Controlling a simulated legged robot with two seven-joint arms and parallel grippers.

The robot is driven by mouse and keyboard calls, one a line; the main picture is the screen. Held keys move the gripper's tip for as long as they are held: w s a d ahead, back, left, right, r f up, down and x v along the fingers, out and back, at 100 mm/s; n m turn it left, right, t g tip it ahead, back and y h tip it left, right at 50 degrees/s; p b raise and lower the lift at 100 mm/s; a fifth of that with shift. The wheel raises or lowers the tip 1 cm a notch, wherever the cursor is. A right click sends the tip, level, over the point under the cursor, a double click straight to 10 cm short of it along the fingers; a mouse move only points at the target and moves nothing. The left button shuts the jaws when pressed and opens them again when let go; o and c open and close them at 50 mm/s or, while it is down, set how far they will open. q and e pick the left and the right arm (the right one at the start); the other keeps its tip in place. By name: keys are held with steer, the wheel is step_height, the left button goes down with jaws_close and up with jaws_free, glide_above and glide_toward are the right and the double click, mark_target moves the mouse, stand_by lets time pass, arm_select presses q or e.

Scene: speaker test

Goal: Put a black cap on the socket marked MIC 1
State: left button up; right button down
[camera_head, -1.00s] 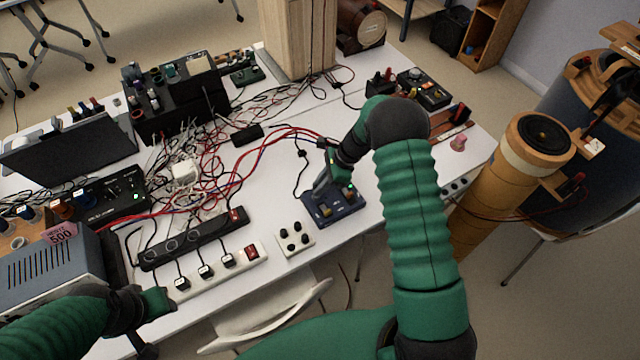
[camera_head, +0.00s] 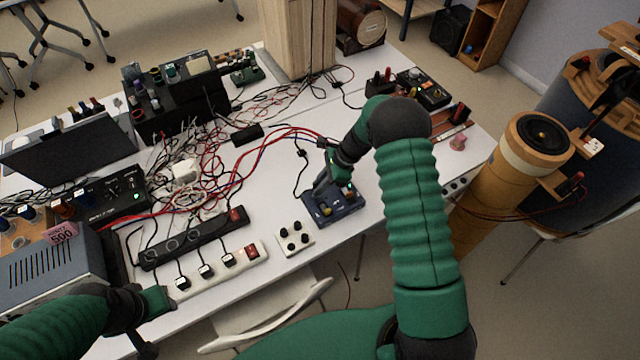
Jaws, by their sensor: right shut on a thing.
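A blue box (camera_head: 347,207) with knobs and a lit green light sits near the table's front edge. My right gripper (camera_head: 322,187) reaches down over its left part, fingers shut. What it holds is too small and hidden to make out. Several black caps (camera_head: 304,238) sit on a small white block (camera_head: 283,252) left of the blue box. The MIC 1 marking cannot be read in this view, and I cannot tell which socket it is. My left gripper (camera_head: 148,335) is at the lower left, by the table's front edge; its fingers are unclear.
A white power strip (camera_head: 215,272) and a black strip (camera_head: 190,242) lie left of the white block. Tangled red and black cables (camera_head: 225,190) cover the middle of the table. A grey-blue unit (camera_head: 50,270) stands at the left. Bare white tabletop lies around the blue box.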

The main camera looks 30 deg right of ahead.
steer(key=shift+f+b, duration=0.6)
steer(key=shift+f, duration=0.3)
steer(key=c, duration=1.3)
jaws_free()
step_height(320, 180, up, 8)
steer(key=p, duration=0.6)
steer(key=shift+f, duration=0.2)
